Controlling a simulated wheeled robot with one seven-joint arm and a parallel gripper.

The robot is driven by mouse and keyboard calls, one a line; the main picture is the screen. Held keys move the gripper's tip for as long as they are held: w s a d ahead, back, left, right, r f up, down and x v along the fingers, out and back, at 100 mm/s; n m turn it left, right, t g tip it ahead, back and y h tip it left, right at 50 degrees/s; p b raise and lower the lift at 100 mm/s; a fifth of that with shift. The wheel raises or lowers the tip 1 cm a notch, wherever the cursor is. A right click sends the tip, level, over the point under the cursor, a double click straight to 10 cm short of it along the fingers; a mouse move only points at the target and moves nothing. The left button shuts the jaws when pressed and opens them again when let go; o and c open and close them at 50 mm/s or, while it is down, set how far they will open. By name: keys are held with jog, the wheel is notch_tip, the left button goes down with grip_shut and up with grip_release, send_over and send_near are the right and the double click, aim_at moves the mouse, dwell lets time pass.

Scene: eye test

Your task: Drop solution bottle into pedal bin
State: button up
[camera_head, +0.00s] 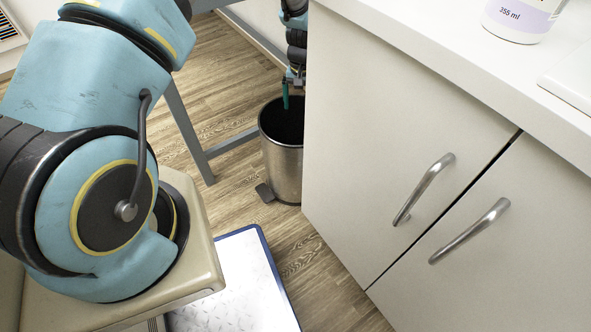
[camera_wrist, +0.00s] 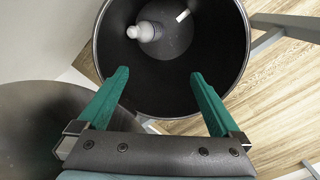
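The pedal bin (camera_head: 283,165) is a round metal bin with a black inside, standing on the floor left of the cabinet. Its top is open. In the wrist view its rim (camera_wrist: 97,50) shows from above. A small pale bottle (camera_wrist: 145,31) with a white cap lies on its side on the bin's floor. My gripper (camera_wrist: 160,74) is open, its two teal fingers wide apart with nothing between them, over the bin's mouth. In the head view one teal finger (camera_head: 286,95) shows above the bin. The bottle in the bin is hidden in the head view.
A small white piece (camera_wrist: 183,15) lies in the bin near the bottle. A dark round surface (camera_wrist: 40,130), perhaps the raised lid, is at the left. The white cabinet (camera_head: 400,130) borders the bin. A 355 ml container (camera_head: 518,22) stands on the counter (camera_head: 450,40).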

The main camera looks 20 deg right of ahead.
notch_tip(320, 180, up, 11)
jog(key=p, duration=0.1)
dwell(0.4)
dwell(0.3)
